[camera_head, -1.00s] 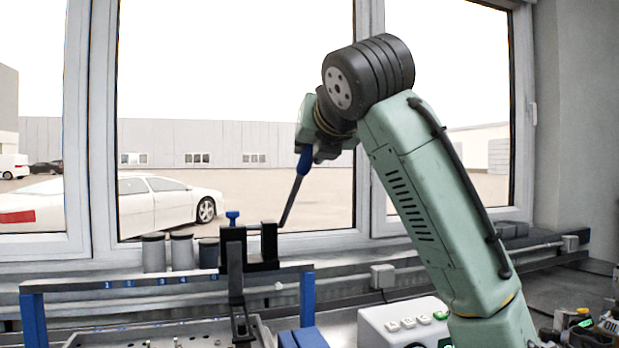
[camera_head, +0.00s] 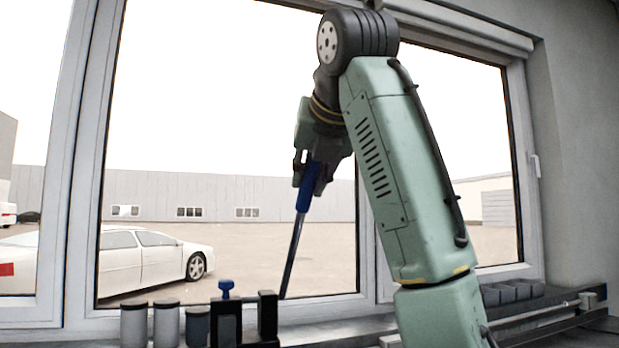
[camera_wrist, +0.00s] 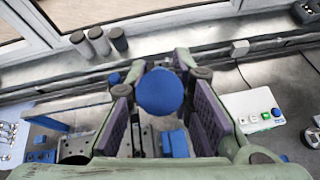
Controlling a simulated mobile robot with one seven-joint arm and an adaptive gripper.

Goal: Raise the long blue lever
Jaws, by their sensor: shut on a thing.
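The long blue lever (camera_head: 304,195) has a blue handle on a thin dark rod. In the head view it stands steeply, leaning a little right at the top. The rod's lower end meets the right side of a black bracket (camera_head: 267,315). My gripper (camera_head: 314,172) is shut on the upper part of the handle. In the wrist view the handle's round blue end (camera_wrist: 160,92) sits between the two fingers of my gripper (camera_wrist: 162,78). That end hides the rod below it.
Three grey cylinders (camera_head: 165,324) stand left of the bracket by the window. A short blue knob (camera_head: 226,287) tops the bracket. A white box with buttons (camera_wrist: 252,115) is at right in the wrist view. Grey bins (camera_head: 510,292) line the right sill.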

